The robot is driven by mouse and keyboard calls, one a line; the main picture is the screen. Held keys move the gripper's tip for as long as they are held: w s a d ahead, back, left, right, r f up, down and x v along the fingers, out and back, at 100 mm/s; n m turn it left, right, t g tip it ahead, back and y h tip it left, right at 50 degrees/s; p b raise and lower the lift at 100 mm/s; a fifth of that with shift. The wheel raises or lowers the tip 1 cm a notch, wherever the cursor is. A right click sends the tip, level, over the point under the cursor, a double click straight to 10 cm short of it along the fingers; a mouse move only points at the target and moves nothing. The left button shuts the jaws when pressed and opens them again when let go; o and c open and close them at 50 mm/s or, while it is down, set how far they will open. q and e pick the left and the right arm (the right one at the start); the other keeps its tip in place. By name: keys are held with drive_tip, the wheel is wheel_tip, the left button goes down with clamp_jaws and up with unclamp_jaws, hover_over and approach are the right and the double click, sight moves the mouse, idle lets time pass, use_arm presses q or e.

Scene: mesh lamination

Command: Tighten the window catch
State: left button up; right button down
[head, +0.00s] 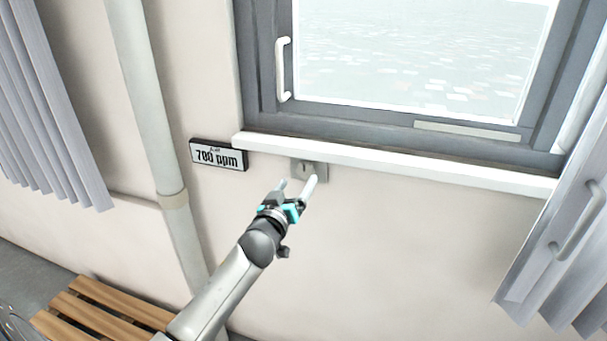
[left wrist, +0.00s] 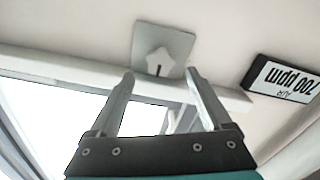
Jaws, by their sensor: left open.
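The window catch (head: 308,169) is a small grey plate with a pale knob, on the wall just under the window sill. In the left wrist view the catch (left wrist: 162,48) shows as a square plate with a pale star-shaped knob and a dark slot. My left gripper (head: 297,182) is open and empty, its fingers pointing at the catch from just below in the head view. In the left wrist view the left gripper (left wrist: 159,76) has its fingertips spread on either side of the knob's lower end; I cannot tell whether they touch the plate. My right gripper is not in view.
The white sill (head: 400,165) runs just above the catch, under the grey-framed window (head: 370,118) with a white handle (head: 282,70). A "700 ppm" display (head: 218,156) is to the left. A vertical pipe (head: 150,100), grey curtains (head: 45,100) and a slatted wooden bench (head: 110,305) stand nearby.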

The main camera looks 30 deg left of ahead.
sight(304, 172)
use_arm(q)
drive_tip(key=shift+b+x, duration=0.35)
drive_tip(key=shift+x, duration=2.6)
drive_tip(key=shift+c, duration=0.3)
drive_tip(key=shift+s, duration=0.1)
clamp_jaws()
